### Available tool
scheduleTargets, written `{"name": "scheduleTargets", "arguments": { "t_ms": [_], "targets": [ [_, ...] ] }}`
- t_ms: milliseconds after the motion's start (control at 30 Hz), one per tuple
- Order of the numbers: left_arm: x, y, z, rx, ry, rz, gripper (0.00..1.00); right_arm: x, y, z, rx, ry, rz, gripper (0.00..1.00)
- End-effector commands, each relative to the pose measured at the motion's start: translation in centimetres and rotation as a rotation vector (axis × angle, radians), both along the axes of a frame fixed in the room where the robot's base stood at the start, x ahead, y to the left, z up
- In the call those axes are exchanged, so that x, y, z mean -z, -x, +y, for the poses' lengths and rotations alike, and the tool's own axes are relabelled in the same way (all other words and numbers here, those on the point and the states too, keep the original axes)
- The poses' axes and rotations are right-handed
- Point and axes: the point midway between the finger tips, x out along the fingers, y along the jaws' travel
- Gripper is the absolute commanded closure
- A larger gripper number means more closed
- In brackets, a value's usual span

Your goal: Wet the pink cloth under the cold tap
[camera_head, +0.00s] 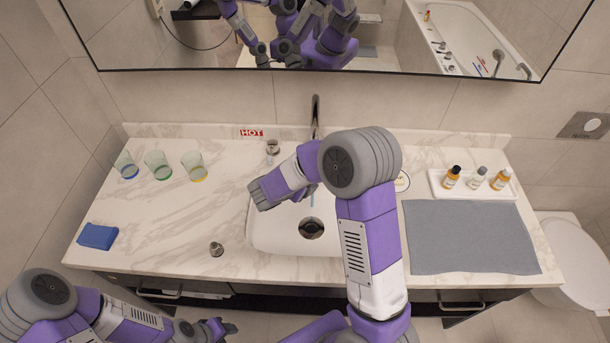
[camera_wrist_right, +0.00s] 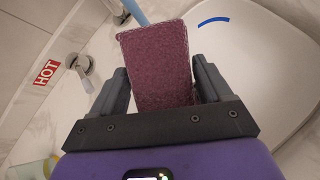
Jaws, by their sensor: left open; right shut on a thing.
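The pink cloth (camera_wrist_right: 158,65) is a flat, rough, dark pink block in the right wrist view. My right gripper (camera_wrist_right: 160,82) is shut on it, over the white basin (camera_head: 265,237). In the head view my right arm hides the cloth and the fingers. A tall metal tap (camera_head: 316,112) stands behind the basin. A light blue stream (camera_head: 312,199) shows below it and meets the cloth's top edge in the right wrist view; I cannot tell whether they touch. The cold handle is not visible. My left gripper (camera_head: 219,329) is open and empty, below the counter's front edge.
The hot handle (camera_head: 272,148) stands by the HOT label (camera_head: 251,133). Several glasses (camera_head: 158,165) and a blue cloth (camera_head: 97,236) are on the left. A metal plug (camera_head: 217,249) lies left of the basin. A grey mat (camera_head: 468,238) and a bottle tray (camera_head: 440,186) occupy the right.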

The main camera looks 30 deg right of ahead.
Motion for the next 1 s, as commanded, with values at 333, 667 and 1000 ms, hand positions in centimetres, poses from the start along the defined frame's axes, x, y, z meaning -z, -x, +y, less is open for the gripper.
{"name": "scheduleTargets", "arguments": {
  "t_ms": [333, 667, 1000],
  "targets": [
    [0.8, 0.0, 0.0, 0.000, 0.000, 0.000, 0.59, 0.1, 1.9, 2.1, -0.002, 0.000, -0.001, 0.46],
    [1.2, 0.0, 0.0, 0.000, 0.000, 0.000, 0.59, 0.0, 3.5, 3.9, -0.001, -0.001, -0.002, 0.46],
    [1.2, 0.0, 0.0, 0.000, 0.000, 0.000, 0.59, 0.0, 3.8, 4.1, 0.001, 0.000, -0.001, 0.46]
  ]
}}
